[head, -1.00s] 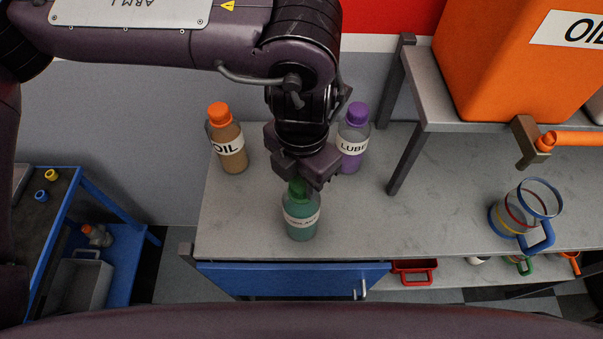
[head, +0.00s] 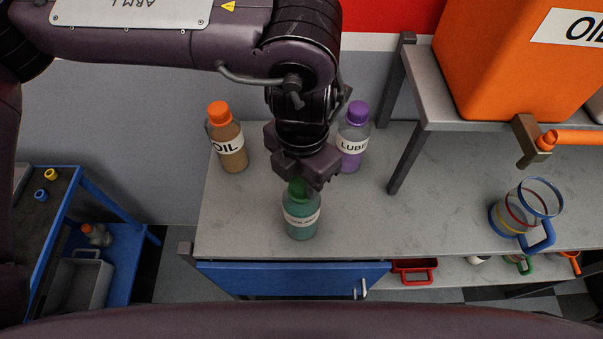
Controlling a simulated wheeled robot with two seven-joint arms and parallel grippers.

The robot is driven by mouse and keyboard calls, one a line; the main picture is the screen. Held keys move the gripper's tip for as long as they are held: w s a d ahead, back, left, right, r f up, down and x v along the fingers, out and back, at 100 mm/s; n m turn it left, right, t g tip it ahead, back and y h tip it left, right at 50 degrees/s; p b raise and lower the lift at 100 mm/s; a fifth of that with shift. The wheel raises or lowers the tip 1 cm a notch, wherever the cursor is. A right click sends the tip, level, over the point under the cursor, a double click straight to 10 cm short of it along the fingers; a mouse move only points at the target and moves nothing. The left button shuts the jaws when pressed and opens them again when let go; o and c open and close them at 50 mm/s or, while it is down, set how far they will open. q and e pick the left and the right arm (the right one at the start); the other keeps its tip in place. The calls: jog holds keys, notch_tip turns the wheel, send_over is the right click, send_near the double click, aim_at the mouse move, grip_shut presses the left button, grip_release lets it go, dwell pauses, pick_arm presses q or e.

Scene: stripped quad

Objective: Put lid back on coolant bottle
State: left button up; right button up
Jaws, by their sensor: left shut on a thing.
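The coolant bottle (head: 301,222), teal with a white label, stands upright on the grey bench near its front edge. Its green lid (head: 298,188) is at the bottle's mouth, partly hidden by my left gripper. My left gripper (head: 308,177) is directly above the bottle, pointing down and shut on the green lid. I cannot tell whether the lid is fully seated on the neck. My right gripper is not in view.
An oil bottle (head: 228,145) with an orange cap stands behind left, and a lube bottle (head: 352,140) with a purple cap behind right, close to my gripper. A clear jug (head: 530,205) stands at right. A raised shelf (head: 440,100) holds a large orange oil container (head: 500,60).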

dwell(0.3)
pick_arm(q)
jog(key=o, duration=1.6)
jog(key=shift+r, duration=0.1)
jog(key=shift+r+p, duration=3)
jog(key=shift+r, duration=0.4)
grip_shut()
